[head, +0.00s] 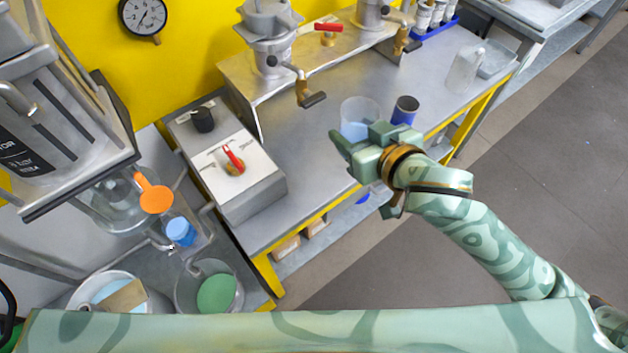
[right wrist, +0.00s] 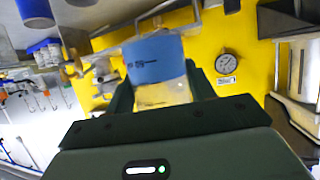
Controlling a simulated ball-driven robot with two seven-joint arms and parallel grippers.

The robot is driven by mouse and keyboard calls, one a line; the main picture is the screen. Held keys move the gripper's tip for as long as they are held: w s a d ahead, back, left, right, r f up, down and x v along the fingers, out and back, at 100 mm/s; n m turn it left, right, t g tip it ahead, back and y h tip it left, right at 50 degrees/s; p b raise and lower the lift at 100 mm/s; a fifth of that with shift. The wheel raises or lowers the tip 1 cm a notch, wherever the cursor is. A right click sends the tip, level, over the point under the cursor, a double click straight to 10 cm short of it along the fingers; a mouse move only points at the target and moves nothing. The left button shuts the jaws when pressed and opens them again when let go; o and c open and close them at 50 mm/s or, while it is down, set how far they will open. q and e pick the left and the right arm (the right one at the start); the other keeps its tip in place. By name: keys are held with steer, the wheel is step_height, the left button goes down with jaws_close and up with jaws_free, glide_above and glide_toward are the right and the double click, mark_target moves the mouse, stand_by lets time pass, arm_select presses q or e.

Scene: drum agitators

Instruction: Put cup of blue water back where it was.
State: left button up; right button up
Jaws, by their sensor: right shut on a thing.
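The cup of blue water (head: 356,113) is clear, with pale blue liquid in its lower part. It is over the middle of the steel bench (head: 322,178) and looks upright. My right gripper (head: 358,138) is shut on it from the near side. My left gripper is not in view.
A dark blue cup (head: 404,111) stands close to the right of the held cup. A control box (head: 228,165) with a red switch is to the left. A valve handle (head: 308,95) juts out behind. A clear pitcher (head: 464,68) stands farther right.

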steer(key=s+a+f+n+g+y+p, duration=0.2)
steer(key=s+a+f+n+g+y, duration=0.55)
steer(key=a, duration=0.55)
steer(key=shift+t+h, duration=0.65)
steer(key=shift+t, duration=0.1)
steer(key=w+d+f+b, duration=0.1)
steer(key=w+f+b, duration=0.1)
steer(key=w+f, duration=0.1)
steer(key=w+d+f+b, duration=0.1)
steer(key=w+f, duration=0.2)
steer(key=w, duration=0.1)
steer(key=w+d+f+b, duration=0.2)
steer(key=w+f, duration=0.1)
steer(key=w, duration=0.1)
steer(key=shift+d+f+b, duration=0.1)
steer(key=shift+f+b, duration=0.2)
steer(key=shift+f, duration=0.1)
steer(key=shift+d+f, duration=0.1)
steer(key=shift+f, duration=0.05)
steer(key=f+b, duration=0.1)
steer(key=f, duration=0.2)
steer(key=shift+w+f+b, duration=0.35)
steer(key=shift+b, duration=0.05)
steer(key=shift+r, duration=0.1)
